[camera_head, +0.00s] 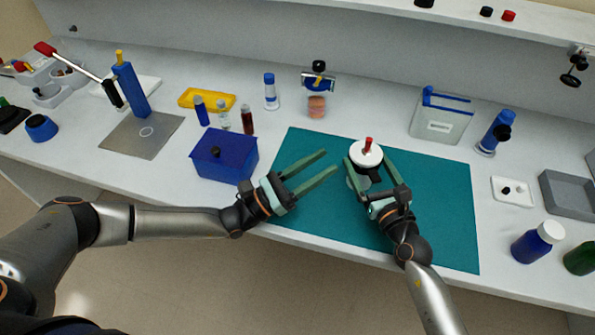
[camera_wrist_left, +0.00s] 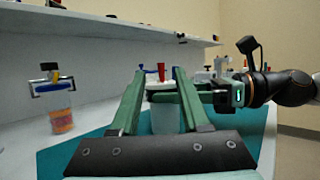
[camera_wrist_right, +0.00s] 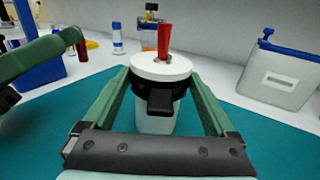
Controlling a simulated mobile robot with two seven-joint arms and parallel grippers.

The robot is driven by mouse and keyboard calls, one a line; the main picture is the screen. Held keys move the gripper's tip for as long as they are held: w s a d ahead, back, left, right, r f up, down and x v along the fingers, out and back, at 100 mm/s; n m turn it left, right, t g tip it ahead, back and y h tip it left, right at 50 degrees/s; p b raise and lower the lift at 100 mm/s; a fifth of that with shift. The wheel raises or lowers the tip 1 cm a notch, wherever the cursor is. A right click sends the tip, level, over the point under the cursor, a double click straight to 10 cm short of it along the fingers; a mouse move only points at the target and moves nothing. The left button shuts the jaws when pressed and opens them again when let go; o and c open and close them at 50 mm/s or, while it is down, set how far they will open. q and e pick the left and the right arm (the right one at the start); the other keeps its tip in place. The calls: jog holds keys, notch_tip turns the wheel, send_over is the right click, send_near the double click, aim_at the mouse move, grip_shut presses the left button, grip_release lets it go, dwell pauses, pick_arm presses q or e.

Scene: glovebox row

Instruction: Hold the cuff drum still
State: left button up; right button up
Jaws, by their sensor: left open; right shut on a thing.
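The cuff drum (camera_head: 366,153) is a pale cylinder with a white lid, a black collar and a red upright piece on top. It stands upright on the teal mat (camera_head: 440,215). My right gripper (camera_head: 368,165) is shut around it, one finger on each side, as the right wrist view shows with the white lid (camera_wrist_right: 160,68) between the fingers. My left gripper (camera_head: 330,161) is open and empty, to the left of the drum and pointing toward it. In the left wrist view the drum body (camera_wrist_left: 164,118) appears ahead between the open fingers. The drum's lower part is partly hidden.
A blue box (camera_head: 225,160) stands left of the mat, with several small vials behind it. A clamp-topped jar (camera_head: 317,107) stands behind the mat. A clear blue-lidded container (camera_head: 441,118) sits at the back right. The mat's right side is clear.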

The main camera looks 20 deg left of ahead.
pick_arm(q)
jog(key=s+a, duration=0.1)
jog(key=a, duration=0.1)
jog(key=s+a, duration=0.1)
jog(key=s, duration=0.1)
jog(key=shift+s+a, duration=0.2)
jog(key=shift+a, duration=0.2)
